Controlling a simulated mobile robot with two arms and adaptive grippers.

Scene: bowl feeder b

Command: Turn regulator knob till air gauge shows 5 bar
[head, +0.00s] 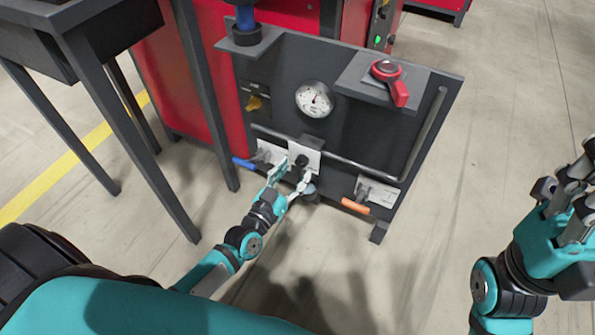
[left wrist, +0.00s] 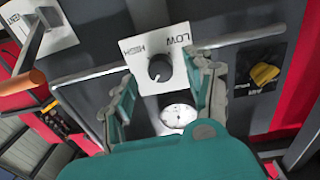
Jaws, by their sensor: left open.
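The black regulator knob (head: 302,161) sits on a white plate low on the dark panel. In the left wrist view the knob (left wrist: 160,68) shows with the words HIGH and LOW beside it. The round white air gauge (head: 314,99) is above it on the panel; its reading is too small to tell. The gauge also shows in the left wrist view (left wrist: 178,117), between the fingers. My left gripper (head: 291,179) is open in front of the knob, with a finger toward each side and visible gaps. My right gripper (head: 570,212) is at the right edge, partly cut off, away from the panel.
A yellow knob (head: 254,103) is left of the gauge. A grey rail (head: 350,165) crosses the panel near the knob. Blue (head: 243,164) and orange (head: 355,207) lever handles flank it. A dark stand (head: 130,110) is at left.

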